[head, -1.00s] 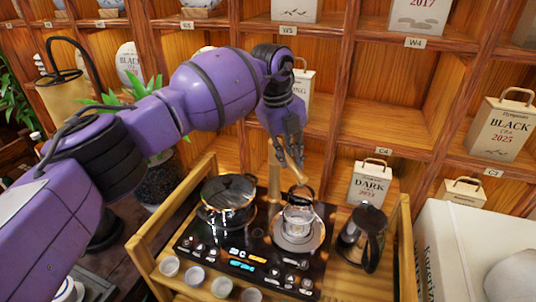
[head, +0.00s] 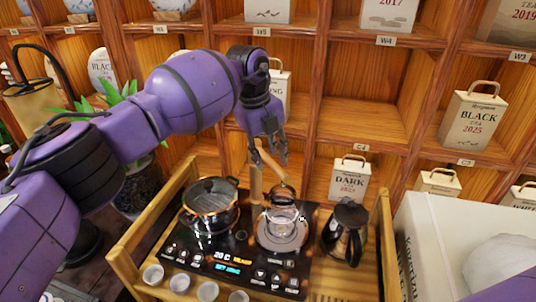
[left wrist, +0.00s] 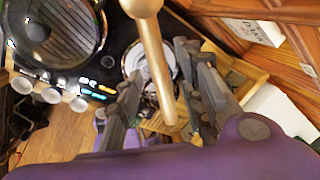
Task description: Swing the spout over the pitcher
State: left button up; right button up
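The spout (head: 270,164) is a tan, rod-like arm on an upright post (head: 256,185) behind the cooktop. Its free end points toward the clear glass vessel, apparently the pitcher (head: 283,217), on the right burner. My left gripper (head: 270,160) is at the spout, fingers pointing down. In the left wrist view, the spout (left wrist: 156,65) runs between the spread fingers of my left gripper (left wrist: 163,95), with gaps on both sides. The glass vessel shows partly behind the spout there (left wrist: 133,62). I cannot tell whether the spout tip is directly above it. My right gripper is out of view.
A lidded dark pot (head: 210,205) sits on the left burner. A dark kettle (head: 345,233) stands right of the black cooktop (head: 225,240). Small cups (head: 208,291) line the front. The wooden tray rail (head: 150,225) borders the left. Shelves with tea bags (head: 349,179) rise behind.

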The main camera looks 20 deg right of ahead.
pick_arm(q)
notch_tip(320, 180, up, 12)
jog(key=a, duration=0.2)
jog(key=shift+s+a, duration=0.15)
jog(key=shift+s, duration=0.05)
jog(key=shift+f, duration=0.2)
